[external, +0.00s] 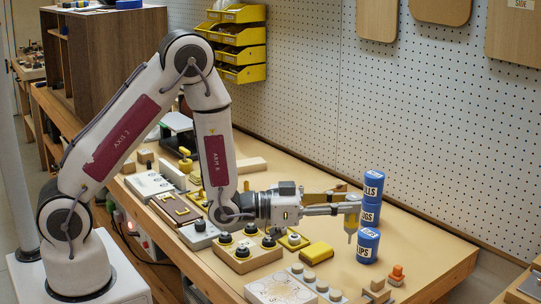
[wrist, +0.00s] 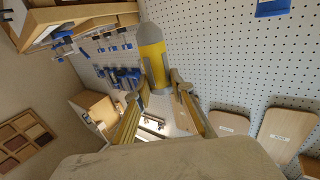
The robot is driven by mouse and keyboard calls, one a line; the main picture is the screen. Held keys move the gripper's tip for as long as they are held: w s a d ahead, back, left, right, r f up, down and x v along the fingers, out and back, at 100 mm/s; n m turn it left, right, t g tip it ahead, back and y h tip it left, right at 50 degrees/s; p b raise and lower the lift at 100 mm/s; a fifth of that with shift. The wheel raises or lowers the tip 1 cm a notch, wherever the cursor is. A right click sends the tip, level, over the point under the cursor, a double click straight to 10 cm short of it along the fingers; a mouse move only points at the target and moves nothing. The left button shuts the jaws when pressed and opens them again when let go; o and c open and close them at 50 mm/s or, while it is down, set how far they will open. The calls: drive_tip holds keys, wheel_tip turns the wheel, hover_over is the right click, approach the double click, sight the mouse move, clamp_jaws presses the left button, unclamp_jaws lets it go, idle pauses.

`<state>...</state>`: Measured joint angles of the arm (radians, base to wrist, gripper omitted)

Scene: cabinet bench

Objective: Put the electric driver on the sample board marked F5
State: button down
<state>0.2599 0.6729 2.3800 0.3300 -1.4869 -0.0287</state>
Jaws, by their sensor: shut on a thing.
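My gripper (external: 352,207) is stretched out level above the right part of the bench, beside the blue canisters. It is shut on a yellow and grey tool, which looks like the electric driver (external: 352,224); its narrow tip points down and is clear of the bench top. In the wrist view the driver (wrist: 153,57) stands out beyond the fingers (wrist: 158,105). Tan boards hang on the pegboard, one (external: 377,19) at the top of the external view. I cannot read F5 on any board, so I cannot tell which is the sample board.
Labelled blue canisters (external: 368,245) stand close to my gripper, some stacked. Below are a wooden block with black knobs (external: 243,250), a yellow block (external: 316,253) and an orange piece (external: 397,274). Yellow bins (external: 240,55) hang on the pegboard. The bench's right end is mostly bare.

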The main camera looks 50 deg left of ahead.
drive_tip(key=w+a+n+t+y, duration=0.25)
drive_tip(key=w+a+y, duration=0.3)
drive_tip(key=a, duration=1.05)
drive_tip(key=w+a+n+t+y, duration=0.1)
drive_tip(key=w+a+n+y, duration=0.45)
drive_tip(key=a, duration=0.95)
drive_tip(key=w+a+r+n+g+y, duration=0.1)
drive_tip(key=a+n+y, duration=0.1)
drive_tip(key=a, duration=1)
drive_tip(key=w+a+r+n+g+y, duration=0.1)
drive_tip(key=a+y, duration=0.3)
drive_tip(key=a, duration=0.7)
drive_tip(key=w+a+r+n+g+y, duration=0.1)
drive_tip(key=w+a+n+y, duration=0.1)
drive_tip(key=a, duration=1)
drive_tip(key=shift+w+a+r+n+y, duration=0.3)
drive_tip(key=shift+w+a+y, duration=0.1)
drive_tip(key=shift+y, duration=0.1)
drive_tip(key=shift+f+g, duration=0.1)
drive_tip(key=shift+g, duration=0.15)
wheel_tip(320, 180, down, 6)
drive_tip(key=shift+f, duration=0.2)
drive_tip(key=shift+f, duration=1.75)
drive_tip(key=shift+f, duration=0.15)
